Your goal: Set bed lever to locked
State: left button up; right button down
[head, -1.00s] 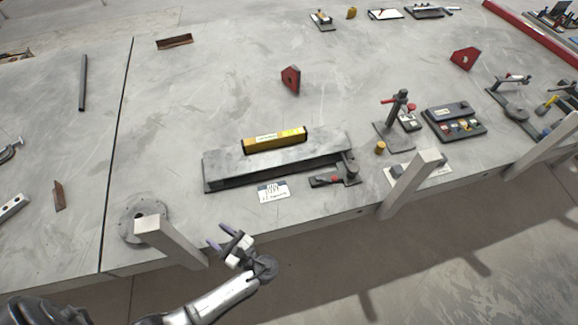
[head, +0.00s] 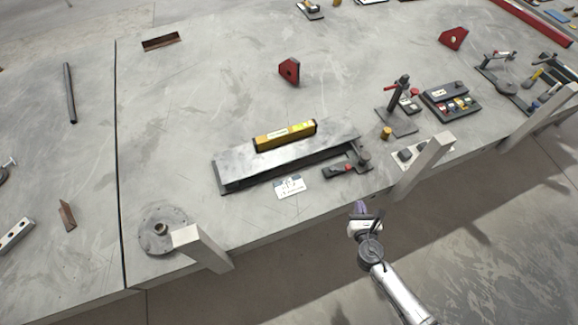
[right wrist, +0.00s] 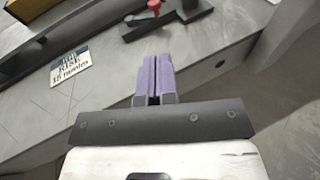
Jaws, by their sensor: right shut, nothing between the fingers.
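A dark clamp-like piece with a red-knobbed lever (head: 346,169) sits at the right end of the long grey metal bed (head: 235,172). It looks like the bed lever; I cannot read its setting. Its red knob (right wrist: 155,5) also shows at the top edge of the right wrist view. My right gripper (head: 360,207) is off the table's front edge, below and apart from the lever in the head view. Its purple fingers (right wrist: 153,80) are shut together and empty. My left gripper is not in view.
A yellow level (head: 285,136) lies along the bed's far side. A printed card (head: 290,187) lies in front of it. Grey posts (head: 425,165) and (head: 203,248) stand at the table's front edge. A red-handled stand (head: 398,105) and a button box (head: 450,101) are to the right.

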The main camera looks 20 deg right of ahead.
aim_at(350, 169)
pick_arm(q)
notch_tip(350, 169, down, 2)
jog(key=b, duration=0.2)
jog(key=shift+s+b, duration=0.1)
jog(key=shift+b, duration=0.25)
pick_arm(e)
jog(key=x, duration=0.9)
jog(key=a+x, duration=0.1)
jog(key=x, duration=0.4)
jog(key=shift+w+d+r, duration=0.1)
jog(key=shift+w, duration=0.2)
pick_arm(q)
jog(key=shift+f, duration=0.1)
pick_arm(e)
jog(key=shift+w, duration=0.1)
jog(key=shift+w+d+f+b, duration=0.2)
jog(key=shift+w+d+b, duration=0.2)
jog(key=shift+w, duration=0.15)
jog(key=shift+s, duration=0.2)
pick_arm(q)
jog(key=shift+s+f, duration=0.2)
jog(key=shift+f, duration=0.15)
